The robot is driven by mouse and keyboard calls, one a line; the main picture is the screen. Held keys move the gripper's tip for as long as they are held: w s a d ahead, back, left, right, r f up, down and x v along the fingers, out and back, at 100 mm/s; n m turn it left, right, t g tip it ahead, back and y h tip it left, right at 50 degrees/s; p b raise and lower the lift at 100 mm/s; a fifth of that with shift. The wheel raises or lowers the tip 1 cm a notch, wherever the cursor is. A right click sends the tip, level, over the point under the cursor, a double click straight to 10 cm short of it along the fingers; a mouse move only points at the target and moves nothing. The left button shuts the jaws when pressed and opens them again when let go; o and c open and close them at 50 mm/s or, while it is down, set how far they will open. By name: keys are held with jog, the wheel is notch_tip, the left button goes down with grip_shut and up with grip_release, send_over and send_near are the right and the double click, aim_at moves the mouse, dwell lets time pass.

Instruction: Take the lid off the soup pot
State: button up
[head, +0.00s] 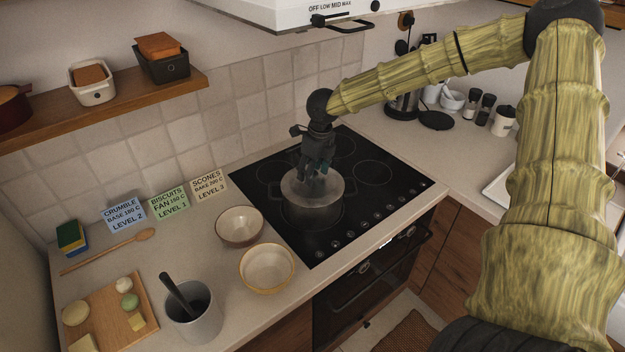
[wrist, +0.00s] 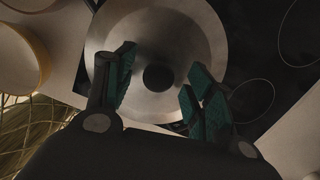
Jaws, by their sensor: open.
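The soup pot (head: 310,212) stands on the black hob with its lid (head: 301,190) on top. In the wrist view the lid (wrist: 187,38) is a round grey metal disc with a dark round knob (wrist: 158,78) at its centre. My gripper (head: 318,172) is above the lid, pointing down. In the wrist view my gripper (wrist: 160,85) is open, with the knob between its green-padded fingers and a gap on each side. I cannot tell how far above the knob the fingertips are. The gripper hides part of the lid in the head view.
Two bowls (head: 240,226) (head: 267,268) stand left of the hob (head: 388,186). A grey utensil cup (head: 193,318) and a wooden board (head: 112,312) are further left. The extractor hood (head: 300,14) hangs above. Mugs and jars (head: 487,108) stand at the back right.

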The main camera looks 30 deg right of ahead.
jog(key=shift+f, duration=0.6)
grip_shut()
jog(key=shift+r, duration=0.1)
